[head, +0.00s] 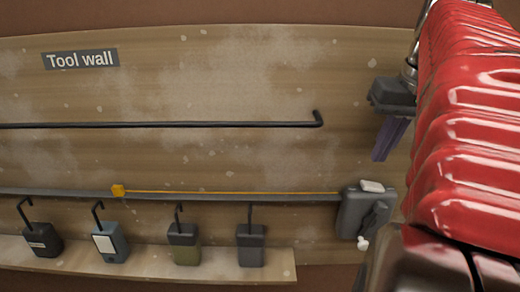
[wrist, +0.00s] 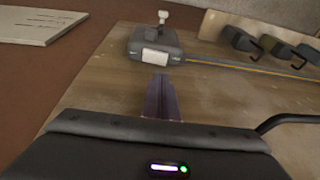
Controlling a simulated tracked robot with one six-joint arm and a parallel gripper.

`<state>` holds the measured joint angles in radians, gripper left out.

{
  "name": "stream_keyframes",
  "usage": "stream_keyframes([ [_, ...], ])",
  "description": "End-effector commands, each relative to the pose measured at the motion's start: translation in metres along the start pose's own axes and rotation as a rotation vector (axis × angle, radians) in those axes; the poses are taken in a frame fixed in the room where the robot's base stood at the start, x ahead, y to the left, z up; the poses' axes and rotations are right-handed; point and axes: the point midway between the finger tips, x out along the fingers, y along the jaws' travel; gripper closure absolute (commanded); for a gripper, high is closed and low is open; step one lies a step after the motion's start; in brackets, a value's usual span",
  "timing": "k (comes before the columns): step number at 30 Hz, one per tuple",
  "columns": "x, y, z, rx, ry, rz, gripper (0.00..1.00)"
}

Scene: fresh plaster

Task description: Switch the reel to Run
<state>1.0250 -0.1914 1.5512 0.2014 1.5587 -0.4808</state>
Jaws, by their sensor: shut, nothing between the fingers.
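The reel (head: 362,212) is a dark grey housing at the right end of the lower rail on the tool wall. It has a blank-looking white label on top and a darker lever part with a white knob (head: 362,243) hanging at its lower side. A yellow line runs left from it to a yellow tag (head: 118,190). My gripper (head: 383,155) has purple fingers, shut and empty, above and right of the reel, apart from it. In the wrist view the fingers (wrist: 161,98) point toward the reel (wrist: 153,44), with the knob (wrist: 163,15) beyond. Run markings are unreadable.
A black bar (head: 160,125) with an upturned end crosses the wall above the rail. Several hooked blocks, one a dark grey block (head: 250,244), stand along the ledge (head: 150,266) below. A white sheet (wrist: 38,24) lies at the wrist view's upper left. Wall between bar and rail is clear.

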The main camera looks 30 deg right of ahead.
Motion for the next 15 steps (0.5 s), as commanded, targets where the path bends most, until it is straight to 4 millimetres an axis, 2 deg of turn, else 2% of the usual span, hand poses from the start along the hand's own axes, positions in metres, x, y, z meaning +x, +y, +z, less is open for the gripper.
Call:
stream_keyframes([
  [3, 0.019, 0.000, 0.001, 0.000, -0.003, -0.001, 1.00],
  [9, 0.043, -0.003, 0.008, 0.001, -0.002, 0.000, 1.00],
  [15, 0.056, -0.005, 0.011, 0.001, -0.001, 0.000, 1.00],
])
